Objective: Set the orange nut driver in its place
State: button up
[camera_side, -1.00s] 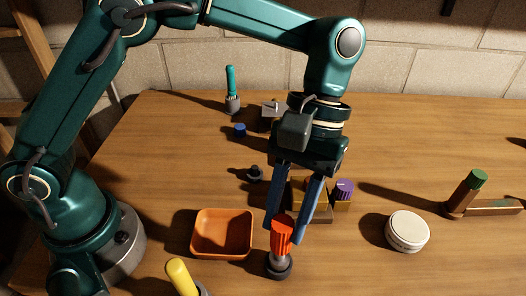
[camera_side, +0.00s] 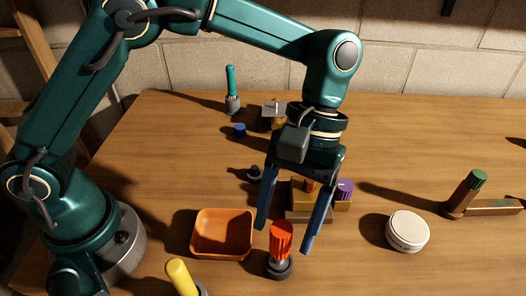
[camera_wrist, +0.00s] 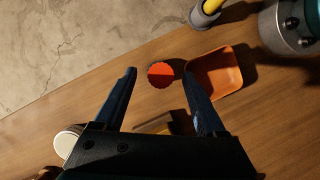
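The orange nut driver (camera_side: 281,240) stands upright at the front of the table, its grey lower part in a dark round holder (camera_side: 280,270). In the wrist view its round orange top (camera_wrist: 160,74) shows end-on between the fingers. My gripper (camera_side: 284,241) is open, with one blue finger on each side of the handle. In the wrist view (camera_wrist: 159,73) there is a gap between the handle and each finger. The inside of the holder is hidden.
An orange tray (camera_side: 222,255) lies just left of the driver, and a yellow-handled tool (camera_side: 181,277) stands front left. A tan block with a purple-capped piece (camera_side: 344,189) is behind the right finger. A round white tin (camera_side: 407,231) lies right; table between is clear.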

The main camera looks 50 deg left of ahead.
jog(key=shift+v, duration=2.55)
jog(key=shift+w+a+r, duration=0.15)
jog(key=s+a+r+n+t+h, duration=0.1)
jog(key=s+a+r+t, duration=0.1)
jog(key=a+r+t, duration=0.5)
jog(key=s+a+f+m+t+y, duration=0.2)
jog(key=s+a+f+m+t, duration=0.1)
jog(key=a, duration=0.7)
notch_tip(320, 180, down, 2)
jog(key=s+m, duration=0.1)
jog(key=s, duration=0.1)
jog(key=shift+s+a, duration=0.2)
jog(key=shift+s, duration=0.05)
